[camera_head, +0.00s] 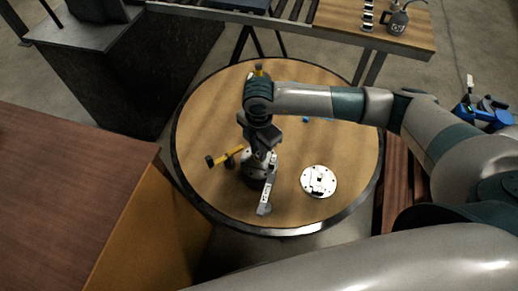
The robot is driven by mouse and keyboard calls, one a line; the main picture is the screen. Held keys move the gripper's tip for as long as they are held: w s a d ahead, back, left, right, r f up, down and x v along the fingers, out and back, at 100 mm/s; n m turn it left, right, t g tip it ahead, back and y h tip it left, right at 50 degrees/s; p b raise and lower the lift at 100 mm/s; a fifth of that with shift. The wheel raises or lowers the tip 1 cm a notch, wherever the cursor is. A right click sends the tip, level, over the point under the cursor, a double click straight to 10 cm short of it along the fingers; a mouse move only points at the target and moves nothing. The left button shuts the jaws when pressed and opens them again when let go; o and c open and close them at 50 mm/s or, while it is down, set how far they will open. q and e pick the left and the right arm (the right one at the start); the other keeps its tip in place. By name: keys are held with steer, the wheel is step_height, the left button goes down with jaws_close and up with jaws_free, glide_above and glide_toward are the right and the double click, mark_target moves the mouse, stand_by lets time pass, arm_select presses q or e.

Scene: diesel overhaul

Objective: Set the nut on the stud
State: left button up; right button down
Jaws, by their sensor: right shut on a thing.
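My right gripper (262,154) reaches down from my right arm over a dark round metal part (250,169) on the round wooden table. It is shut, with its fingertips at the top of that part. The nut between the fingers is too small and covered to make out. The stud cannot be told apart; the gripper covers the middle of the dark part. I cannot tell whether nut and stud touch. My left gripper is not in view.
The round table (210,118) has a dark rim. A silver disc (319,189) lies right of the gripper, a yellow-and-black tool (228,156) to the left. A grey bar (265,198) is in front. A small blue piece (305,119) lies behind. The table's left and right areas are mostly clear.

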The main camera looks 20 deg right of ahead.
steer(key=shift+f+b, duration=0.55)
steer(key=shift+f, duration=0.1)
stand_by(0.7)
stand_by(0.5)
steer(key=c, duration=1.5)
jaws_free()
steer(key=shift+c, duration=0.2)
steer(key=shift+r, duration=0.1)
step_height(320, 180, up, 17)
steer(key=b, duration=0.4)
steer(key=shift+r+b, duration=0.2)
steer(key=shift+b, duration=0.1)
